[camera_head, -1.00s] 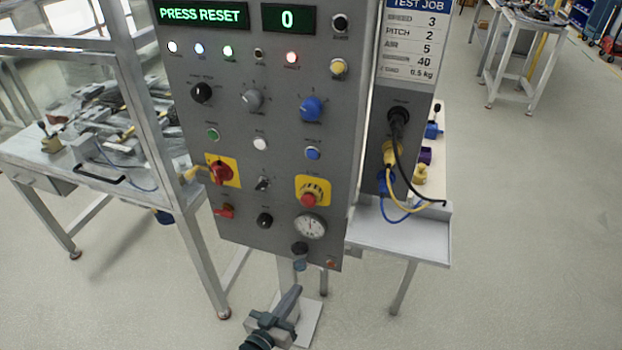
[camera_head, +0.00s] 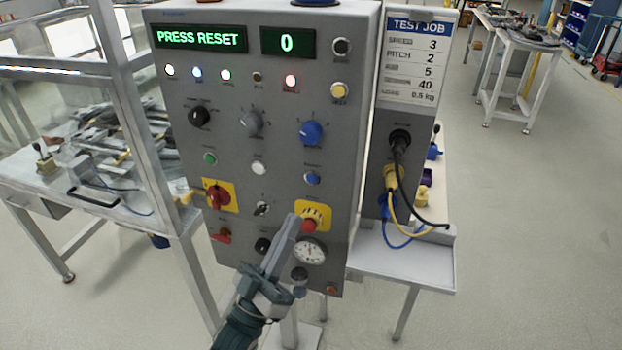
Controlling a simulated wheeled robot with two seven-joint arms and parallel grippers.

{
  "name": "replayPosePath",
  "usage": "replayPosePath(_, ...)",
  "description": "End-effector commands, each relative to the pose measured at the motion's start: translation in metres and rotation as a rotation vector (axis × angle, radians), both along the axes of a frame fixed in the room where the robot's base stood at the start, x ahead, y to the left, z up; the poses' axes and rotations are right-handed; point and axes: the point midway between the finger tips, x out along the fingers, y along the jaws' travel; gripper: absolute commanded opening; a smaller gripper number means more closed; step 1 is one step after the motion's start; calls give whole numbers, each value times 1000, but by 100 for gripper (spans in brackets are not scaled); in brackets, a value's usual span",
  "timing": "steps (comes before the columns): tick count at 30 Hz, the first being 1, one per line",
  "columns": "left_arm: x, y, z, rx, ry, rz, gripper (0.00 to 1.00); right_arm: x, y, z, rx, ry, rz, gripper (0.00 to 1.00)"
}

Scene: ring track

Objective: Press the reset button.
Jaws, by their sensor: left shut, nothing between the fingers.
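The grey control panel (camera_head: 285,200) faces me, and its green display (camera_head: 201,38) reads PRESS RESET. A second display (camera_head: 288,42) reads 0. Its push buttons include a yellow one (camera_head: 339,90), a black one (camera_head: 341,46), a green one (camera_head: 209,158), a white one (camera_head: 258,168) and a blue one (camera_head: 312,178). Their labels are too small to read, so I cannot tell which is reset. My left gripper (camera_head: 293,222) is shut and empty, in front of the panel's lower part, its tips just left of the red emergency stop (camera_head: 309,224). My right gripper is not in view.
A red rotary switch (camera_head: 217,196), a blue knob (camera_head: 311,132) and a gauge (camera_head: 309,251) also sit on the panel. A side box with cables (camera_head: 398,175) stands right of it. A cluttered workbench (camera_head: 105,215) is at left.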

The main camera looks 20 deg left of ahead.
Motion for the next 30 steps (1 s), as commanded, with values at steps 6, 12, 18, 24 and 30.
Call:
replayPosePath(6, -7, 0, 14, -12, -34, -11, 0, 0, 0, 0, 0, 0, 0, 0)
replayPosePath(12, -7, 0, 14, -12, -34, -11, 0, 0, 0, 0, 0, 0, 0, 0)
replayPosePath(18, -5, 0, 14, -11, -33, -11, 0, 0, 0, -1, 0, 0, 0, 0)
replayPosePath(24, 4, -1, 13, -11, -34, -10, 0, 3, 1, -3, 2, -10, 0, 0)
replayPosePath(30, 24, -1, 13, -10, -34, -10, 0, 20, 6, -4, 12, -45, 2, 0)
